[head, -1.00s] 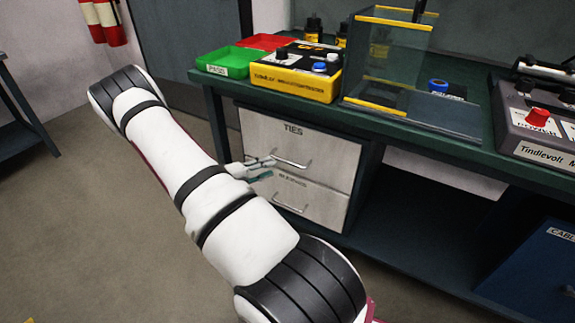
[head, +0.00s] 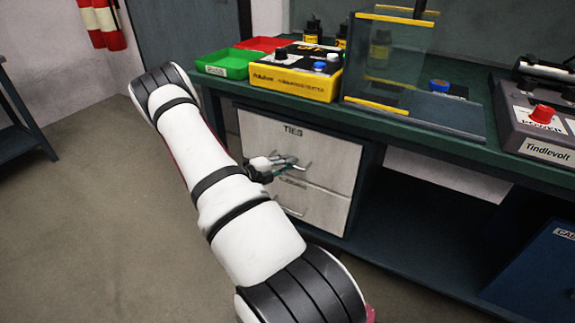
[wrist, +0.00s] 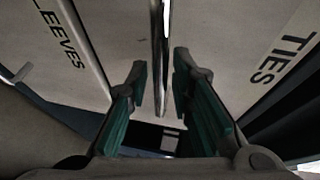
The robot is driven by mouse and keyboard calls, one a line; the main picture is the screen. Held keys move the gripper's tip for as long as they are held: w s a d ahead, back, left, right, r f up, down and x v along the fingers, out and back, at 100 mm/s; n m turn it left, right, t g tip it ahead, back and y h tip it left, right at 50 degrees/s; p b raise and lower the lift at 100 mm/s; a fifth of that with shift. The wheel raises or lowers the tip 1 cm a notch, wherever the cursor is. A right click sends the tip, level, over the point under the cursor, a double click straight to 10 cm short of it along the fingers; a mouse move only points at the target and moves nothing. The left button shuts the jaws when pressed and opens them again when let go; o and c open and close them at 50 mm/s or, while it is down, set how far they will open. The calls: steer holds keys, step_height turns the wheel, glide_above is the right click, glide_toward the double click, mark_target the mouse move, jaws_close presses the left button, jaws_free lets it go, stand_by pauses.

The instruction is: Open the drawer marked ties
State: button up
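The drawer marked TIES (head: 325,148) is the upper of two pale drawers under the bench, and its front looks flush and closed. Its metal bar handle (head: 305,166) is partly hidden by my gripper (head: 280,166). In the wrist view, the TIES front (wrist: 235,45) lies on the right and the handle (wrist: 159,50) runs between my fingers. My gripper (wrist: 158,85) is open, with green-padded fingers on either side of the handle. Gaps show between the pads and the bar.
The lower drawer (head: 318,207), its label ending in "LEEVES" in the wrist view, has its own handle just below. The bench top (head: 440,130) overhangs the drawers. A blue cabinet (head: 535,265) stands at the right. The floor (head: 90,230) at the left is clear.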

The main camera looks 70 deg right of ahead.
jaws_close()
steer(key=w+a+p, duration=0.3)
steer(key=a+p, duration=0.3)
steer(key=a, duration=2.4)
steer(key=shift+w+a, duration=0.2)
steer(key=shift+a, duration=0.05)
steer(key=o, duration=0.5)
jaws_free()
steer(key=v, duration=1.2)
